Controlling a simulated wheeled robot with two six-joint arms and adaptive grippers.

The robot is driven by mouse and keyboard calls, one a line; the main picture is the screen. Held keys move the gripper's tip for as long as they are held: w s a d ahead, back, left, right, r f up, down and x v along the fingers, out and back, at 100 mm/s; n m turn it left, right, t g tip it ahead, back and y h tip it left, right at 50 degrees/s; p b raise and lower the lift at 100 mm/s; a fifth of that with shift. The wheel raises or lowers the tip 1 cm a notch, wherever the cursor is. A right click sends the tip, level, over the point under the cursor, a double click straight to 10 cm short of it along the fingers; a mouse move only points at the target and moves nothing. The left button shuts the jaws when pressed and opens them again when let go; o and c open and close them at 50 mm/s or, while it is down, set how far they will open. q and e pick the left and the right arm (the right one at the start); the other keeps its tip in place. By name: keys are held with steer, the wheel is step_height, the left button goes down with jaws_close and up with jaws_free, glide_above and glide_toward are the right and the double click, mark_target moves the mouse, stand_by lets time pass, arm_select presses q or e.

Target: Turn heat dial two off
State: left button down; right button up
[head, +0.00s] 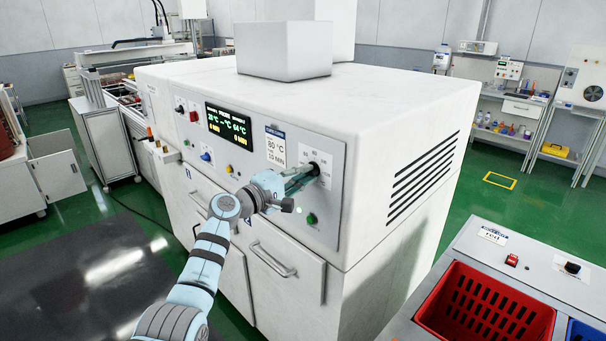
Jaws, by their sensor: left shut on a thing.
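A big white oven cabinet (400,95) stands in the middle of the head view with a grey control panel (332,219) on its front. My left gripper (308,174) reaches to the upper right of this panel and is shut on a dark dial, which I take to be heat dial two (315,168). The fingers hide most of the dial, so I cannot read its setting. A lit display (228,123) and a label reading 80 °C (276,146) are to the left. My right gripper is not in view.
Below the gripper is a green button (311,219); a blue knob (206,156) is further left. Door handles (272,260) stick out below the panel. A red crate (440,312) sits in a grey bench (545,262) at the lower right.

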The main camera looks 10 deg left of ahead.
arm_select(q)
steer(key=shift+f, duration=0.1)
steer(key=c, duration=1.6)
jaws_free()
steer(key=shift+c, duration=0.2)
steer(key=v, duration=1.2)
